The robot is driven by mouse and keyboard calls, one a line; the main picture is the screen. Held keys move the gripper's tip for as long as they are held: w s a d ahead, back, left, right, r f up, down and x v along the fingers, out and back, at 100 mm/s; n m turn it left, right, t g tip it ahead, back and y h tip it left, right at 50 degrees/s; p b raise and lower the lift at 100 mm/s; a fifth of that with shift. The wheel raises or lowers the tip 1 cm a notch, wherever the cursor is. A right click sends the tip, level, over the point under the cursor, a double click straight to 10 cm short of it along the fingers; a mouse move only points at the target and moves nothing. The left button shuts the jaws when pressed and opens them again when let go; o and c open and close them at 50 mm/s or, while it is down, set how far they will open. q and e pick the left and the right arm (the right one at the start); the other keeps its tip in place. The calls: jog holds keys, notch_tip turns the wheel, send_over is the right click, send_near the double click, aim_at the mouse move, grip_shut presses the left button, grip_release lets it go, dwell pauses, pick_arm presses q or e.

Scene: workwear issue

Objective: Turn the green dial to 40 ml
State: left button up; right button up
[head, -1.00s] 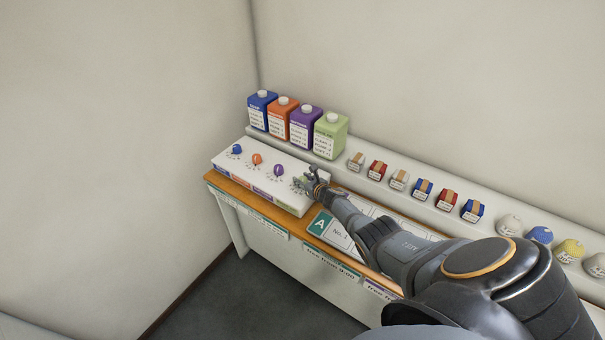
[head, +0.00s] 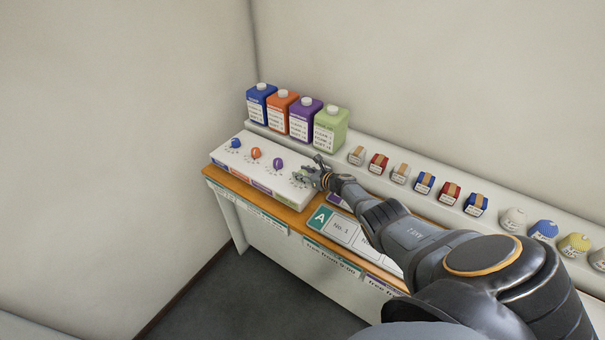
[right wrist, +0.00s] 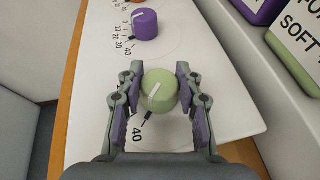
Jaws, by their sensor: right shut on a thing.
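The green dial (right wrist: 160,98) is a round pale green knob with a white line on top, on the white dispenser panel (right wrist: 222,122). In the right wrist view its line points down and left, towards the black mark beside the number 40 (right wrist: 137,132). My right gripper (right wrist: 160,80) is shut on the dial, one finger on each side. In the head view the right gripper (head: 309,177) covers the dial at the panel's right end. The rest of the dial's scale is hidden by the gripper. My left gripper is out of view.
Purple (head: 278,163), orange (head: 256,153) and blue (head: 236,143) dials sit along the panel to the left. Several coloured bottles, including a green one (head: 330,130), stand behind it. Small boxes (head: 425,183) and caps (head: 543,231) line the shelf to the right.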

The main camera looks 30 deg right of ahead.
jog(key=o, duration=1.1)
jog(key=shift+o, duration=0.4)
jog(key=shift+s+d+r, duration=0.1)
jog(key=shift+s+d, duration=0.2)
jog(key=shift+s, duration=0.35)
jog(key=v, duration=1)
jog(key=shift+s+a+r, duration=0.2)
jog(key=shift+s+r, duration=0.05)
jog(key=shift+r, duration=0.1)
